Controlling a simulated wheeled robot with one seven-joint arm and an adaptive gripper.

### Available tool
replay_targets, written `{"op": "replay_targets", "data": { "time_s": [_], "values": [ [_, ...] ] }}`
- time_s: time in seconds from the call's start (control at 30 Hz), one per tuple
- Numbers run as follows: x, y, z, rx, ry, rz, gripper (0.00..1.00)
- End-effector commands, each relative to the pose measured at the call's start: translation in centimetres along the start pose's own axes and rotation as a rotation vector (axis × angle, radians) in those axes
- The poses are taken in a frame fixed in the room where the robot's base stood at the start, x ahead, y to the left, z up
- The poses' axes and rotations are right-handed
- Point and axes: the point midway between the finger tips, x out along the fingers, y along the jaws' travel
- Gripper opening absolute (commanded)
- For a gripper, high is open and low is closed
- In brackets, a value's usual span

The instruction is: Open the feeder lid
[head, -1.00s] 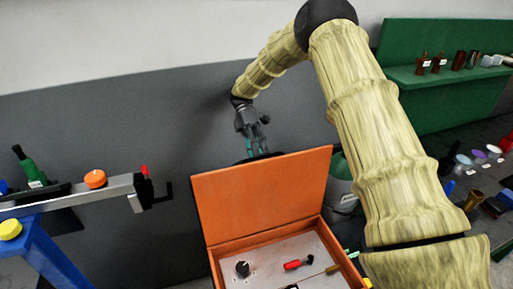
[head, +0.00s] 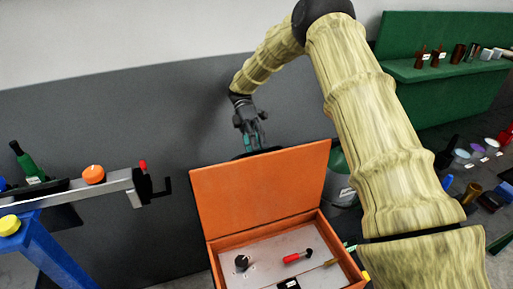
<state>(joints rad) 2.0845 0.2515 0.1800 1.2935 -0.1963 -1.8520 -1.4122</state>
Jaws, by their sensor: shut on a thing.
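The feeder is an orange box (head: 337,251) with an orange lid (head: 258,190) that stands raised along its back side. The box's interior shows a grey panel with a black knob (head: 242,262) and a red-handled item (head: 296,257). My gripper (head: 256,148) is at the lid's top edge, slightly left of its middle. Its fingers reach down to a dark part at that edge and are shut on it; the exact contact is partly hidden behind the lid.
A metal beam with an orange knob (head: 93,174) and a blue stand (head: 45,255) are on the left. A grey-green container (head: 341,188) stands behind the lid's right side. A green shelf (head: 440,80) with several small items is at the right. My arm arches over the right side.

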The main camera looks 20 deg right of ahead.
Motion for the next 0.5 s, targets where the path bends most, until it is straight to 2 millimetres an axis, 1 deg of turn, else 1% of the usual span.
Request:
{"op": "replay_targets", "data": {
  "time_s": [0.03,0.27,0.37,0.5],
  "values": [
    [0.4,0.4,-0.1,0.000,0.001,-0.001,0.37],
    [0.3,0.3,-0.1,0.000,0.001,0.000,0.37],
    [0.0,-0.2,-0.1,0.000,0.001,0.000,0.32],
    [-1.0,-1.9,-0.1,-0.001,0.001,0.002,0.32]
  ]
}}
